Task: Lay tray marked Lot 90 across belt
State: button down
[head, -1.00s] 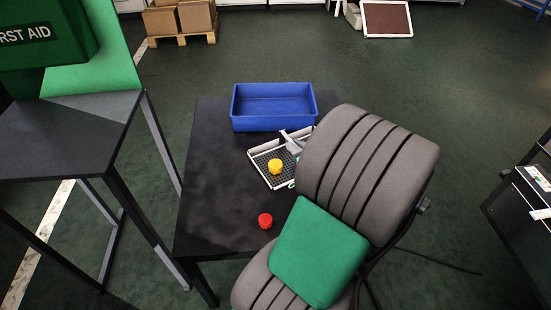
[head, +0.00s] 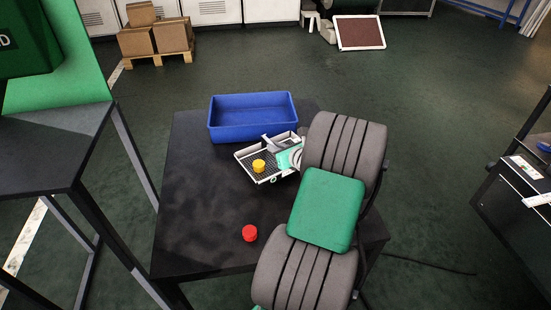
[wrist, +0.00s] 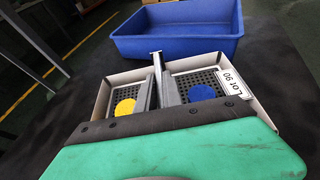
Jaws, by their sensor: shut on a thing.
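The tray marked Lot 90 (wrist: 104,80) has pale walls and a dark mesh floor. Its label (wrist: 232,85) is at its right in the wrist view. A yellow disc (wrist: 124,107) and a blue disc (wrist: 201,93) are inside it. In the head view the tray (head: 245,156) shows beside the blue bin, with the yellow piece (head: 258,166) in it; my arm hides part of it. My gripper (wrist: 157,72) is shut on the tray near its middle. Whether the tray touches the table is unclear. I cannot make out a belt.
A blue bin (head: 253,135) stands on the black table (head: 195,205) behind the tray. A red round piece (head: 249,233) lies near the table's front. A green first-aid stand (head: 60,60) is at left. A dark cabinet (head: 515,215) stands at right. Open floor lies between.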

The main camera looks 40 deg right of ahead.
jog(key=shift+w+d+f+b, duration=0.15)
jog(key=shift+f+b, duration=0.45)
jog(key=shift+f, duration=0.95)
jog(key=shift+f, duration=0.15)
jog(key=c, duration=1.5)
grip_release()
jog(key=shift+f, duration=0.1)
